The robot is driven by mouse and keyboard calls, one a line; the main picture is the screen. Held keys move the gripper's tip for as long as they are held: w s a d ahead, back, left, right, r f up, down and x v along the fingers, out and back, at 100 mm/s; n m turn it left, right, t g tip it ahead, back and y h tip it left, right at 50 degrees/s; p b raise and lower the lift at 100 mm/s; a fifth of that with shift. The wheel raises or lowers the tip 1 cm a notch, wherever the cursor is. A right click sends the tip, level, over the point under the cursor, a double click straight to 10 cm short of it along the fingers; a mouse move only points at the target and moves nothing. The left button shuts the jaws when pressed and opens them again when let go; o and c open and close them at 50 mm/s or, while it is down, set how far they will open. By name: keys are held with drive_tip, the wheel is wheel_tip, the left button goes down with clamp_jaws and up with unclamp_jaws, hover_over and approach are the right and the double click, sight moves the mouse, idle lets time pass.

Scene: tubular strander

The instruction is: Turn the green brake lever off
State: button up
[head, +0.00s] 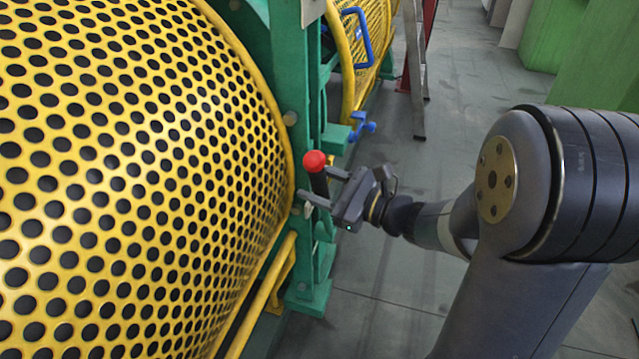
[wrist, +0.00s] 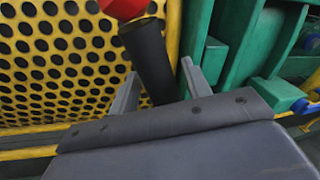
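The brake lever at the green frame has a black shaft (head: 320,183) and a red ball knob (head: 314,161); no green shows on the lever itself. It stands nearly upright beside the yellow perforated guard. In the wrist view the black shaft (wrist: 149,62) and red knob (wrist: 124,8) are at the top centre. My gripper (head: 325,186) is at the lever, its two fingers apart with the shaft between them. In the wrist view my gripper (wrist: 157,80) shows gaps between fingers and shaft; contact is not clear. The lever's lower end is hidden.
The yellow perforated guard (head: 130,170) fills the left side. A green machine frame (head: 295,80) stands right behind the lever. A blue handle (head: 362,128) sits farther back. A ladder-like metal post (head: 414,70) stands beyond. Grey floor (head: 470,80) is open at the right.

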clamp_jaws()
idle(0.4)
drive_tip(key=shift+w+d+r+p, duration=0.2)
drive_tip(key=shift+w+r+p, duration=0.2)
drive_tip(key=shift+p, duration=0.3)
drive_tip(key=w+d+m+p, duration=0.1)
drive_tip(key=w+p, duration=0.1)
drive_tip(key=w+d+r+m+p, duration=0.1)
drive_tip(key=w+p, duration=0.2)
drive_tip(key=w+d+m+p, duration=0.1)
drive_tip(key=w+p, duration=0.2)
drive_tip(key=shift+r+m+h, duration=0.3)
drive_tip(key=shift+r+m, duration=0.05)
drive_tip(key=shift+m, duration=0.05)
drive_tip(key=w+d+f+m+p, duration=0.1)
drive_tip(key=w+m+p, duration=0.1)
drive_tip(key=w+p, duration=0.1)
drive_tip(key=w+d+f+m+g+p, duration=0.1)
drive_tip(key=w+d+p, duration=0.1)
drive_tip(key=w, duration=0.4)
drive_tip(key=shift+f+m+g+p, duration=0.25)
drive_tip(key=shift+m+g+p, duration=0.05)
drive_tip(key=shift+m+p, duration=0.15)
drive_tip(key=shift+d, duration=0.1)
drive_tip(key=shift+o, duration=0.6)
unclamp_jaws()
drive_tip(key=shift+f, duration=0.1)
